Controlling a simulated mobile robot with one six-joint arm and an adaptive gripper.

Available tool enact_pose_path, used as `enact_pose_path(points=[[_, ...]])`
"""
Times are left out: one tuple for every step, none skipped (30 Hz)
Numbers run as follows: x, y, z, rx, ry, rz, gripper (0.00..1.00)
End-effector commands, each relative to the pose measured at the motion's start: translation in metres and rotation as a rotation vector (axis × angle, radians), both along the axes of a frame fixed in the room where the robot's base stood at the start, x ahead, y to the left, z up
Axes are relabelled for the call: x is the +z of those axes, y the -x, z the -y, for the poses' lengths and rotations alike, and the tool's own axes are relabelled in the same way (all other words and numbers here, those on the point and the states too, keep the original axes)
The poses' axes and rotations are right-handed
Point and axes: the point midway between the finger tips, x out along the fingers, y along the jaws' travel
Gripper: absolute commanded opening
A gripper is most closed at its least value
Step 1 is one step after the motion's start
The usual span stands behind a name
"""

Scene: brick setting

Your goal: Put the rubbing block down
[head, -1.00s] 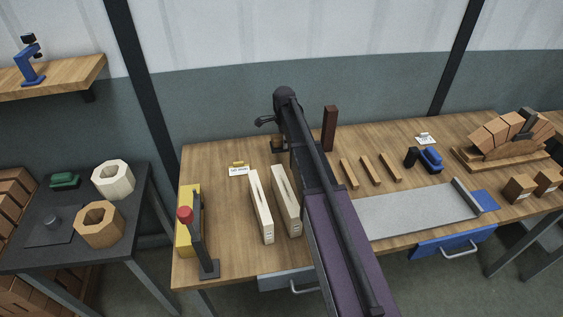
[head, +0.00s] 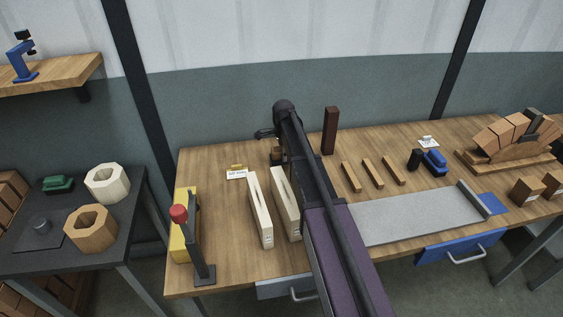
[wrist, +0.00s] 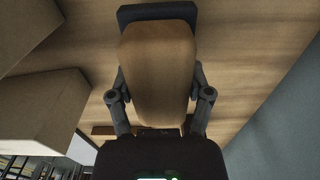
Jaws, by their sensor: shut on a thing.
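The rubbing block (wrist: 158,62) fills the middle of the wrist view, a rounded pale wooden body with a dark pad (wrist: 157,13) at its far end. My gripper (wrist: 160,88) is shut on it, one finger on each side. In the head view my arm reaches over the workbench (head: 225,210), and its end is near the back edge, left of a dark red upright block (head: 330,131). My arm mostly hides the gripper and rubbing block there. I cannot tell whether the pad touches the bench top.
Two pale slotted wooden pieces (head: 260,212) (head: 286,203) lie just in front of the arm's end. A small label card (head: 237,174) is to the left. Several wooden strips (head: 373,174) and a grey tray (head: 415,217) lie to the right. A red-knobbed lever tool (head: 195,235) stands at the left end.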

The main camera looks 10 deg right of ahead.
Motion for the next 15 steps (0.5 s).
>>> enact_pose_path(points=[[-0.001, 0.0, 0.0, 0.0, 0.0, 0.0, 0.27], [-0.001, 0.0, 0.0, 0.0, 0.0, 0.0, 0.27], [-0.003, 0.0, 0.0, 0.0, 0.0, 0.0, 0.27], [-0.004, 0.0, 0.0, 0.0, 0.0, 0.0, 0.27], [-0.006, 0.0, 0.0, 0.0, 0.0, 0.0, 0.27], [-0.009, 0.0, 0.0, 0.0, 0.0, 0.0, 0.27], [-0.011, 0.0, 0.0, 0.0, 0.0, 0.0, 0.27], [-0.013, 0.0, 0.0, 0.0, 0.0, 0.0, 0.27], [-0.017, 0.0, 0.0, 0.001, 0.0, 0.0, 0.27], [-0.019, 0.0, 0.0, 0.001, 0.0, 0.0, 0.27], [-0.022, 0.0, 0.0, 0.001, 0.0, 0.0, 0.27], [-0.025, 0.0, 0.0, 0.001, 0.0, 0.0, 0.27], [-0.028, 0.0, -0.001, 0.001, 0.0, 0.0, 0.27], [-0.03, 0.0, -0.001, 0.001, 0.0, 0.0, 0.27], [-0.033, 0.0, -0.001, 0.001, 0.0, 0.0, 0.27]])
